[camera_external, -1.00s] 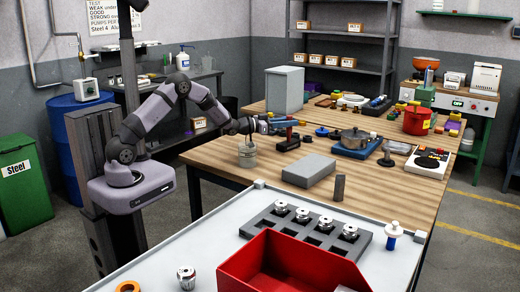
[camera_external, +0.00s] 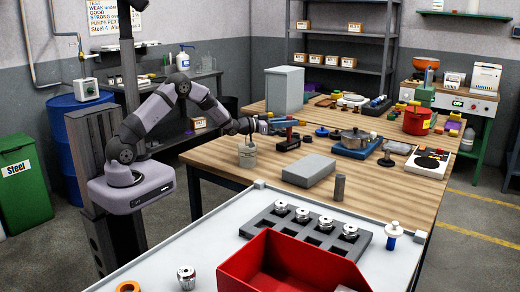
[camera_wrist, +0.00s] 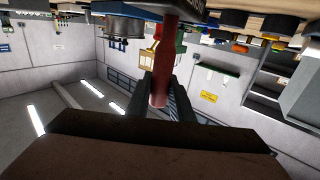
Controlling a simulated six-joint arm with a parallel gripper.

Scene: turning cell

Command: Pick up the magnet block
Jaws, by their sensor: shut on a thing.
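My gripper (camera_external: 270,126) is stretched out level over the wooden table. In the wrist view its two dark fingers (camera_wrist: 166,82) are shut on a red round bar (camera_wrist: 160,88). The red bar (camera_external: 286,123) also shows just right of the fingertips in the outside view. A dark and red piece (camera_external: 288,141) shows right below it at the tabletop. I cannot tell for sure whether the bar and this piece are one thing, whether it is the magnet block, or whether it is clear of the table.
A clear beaker (camera_external: 247,155) stands below my wrist. A grey box (camera_external: 284,90) stands behind. A red bin (camera_external: 285,268) is on the near white table.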

